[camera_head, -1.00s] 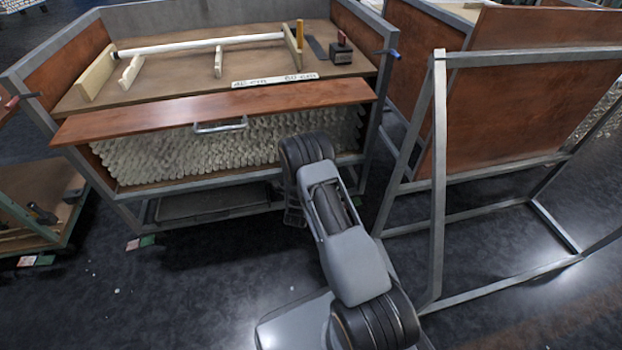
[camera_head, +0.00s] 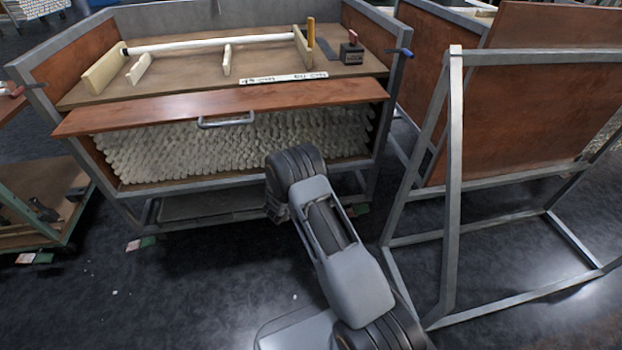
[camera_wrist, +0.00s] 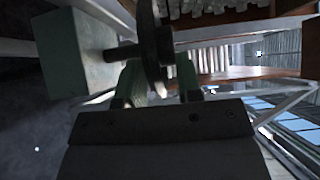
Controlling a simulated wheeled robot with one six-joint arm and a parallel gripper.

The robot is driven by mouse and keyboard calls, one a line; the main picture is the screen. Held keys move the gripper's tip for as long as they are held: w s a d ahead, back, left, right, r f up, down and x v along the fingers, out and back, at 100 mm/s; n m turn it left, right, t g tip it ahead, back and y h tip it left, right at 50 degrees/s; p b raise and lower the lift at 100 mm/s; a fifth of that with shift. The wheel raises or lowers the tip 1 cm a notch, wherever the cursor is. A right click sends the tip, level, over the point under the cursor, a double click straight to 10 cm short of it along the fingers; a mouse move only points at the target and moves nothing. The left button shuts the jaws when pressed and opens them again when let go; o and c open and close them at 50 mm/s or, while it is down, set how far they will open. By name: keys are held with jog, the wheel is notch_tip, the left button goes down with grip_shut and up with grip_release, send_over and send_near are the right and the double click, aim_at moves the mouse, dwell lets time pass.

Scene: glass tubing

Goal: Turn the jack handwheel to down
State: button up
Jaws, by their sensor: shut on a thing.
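In the wrist view the handwheel (camera_wrist: 149,42) shows nearly edge-on as a dark thin disc. A dark shaft (camera_wrist: 122,52) joins it to a pale green box-shaped housing (camera_wrist: 75,55) on the left. My gripper (camera_wrist: 158,82) has one greenish finger on each side of the wheel's rim and is shut on it. The point of contact is partly hidden by the dark gripper body. In the head view my arm reaches low to the front of the workbench, and the handwheel and my fingers are hidden behind it.
The workbench (camera_head: 225,180) has a wooden front board with a metal handle (camera_head: 226,121) above rows of pale tubes (camera_head: 240,148). A long white tube (camera_head: 210,40) lies on supports on top. A metal frame (camera_head: 452,180) stands close on the right.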

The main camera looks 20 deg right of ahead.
jog(key=o, duration=0.9)
jog(key=shift+p+v, duration=2.1)
jog(key=shift+v, duration=4.8)
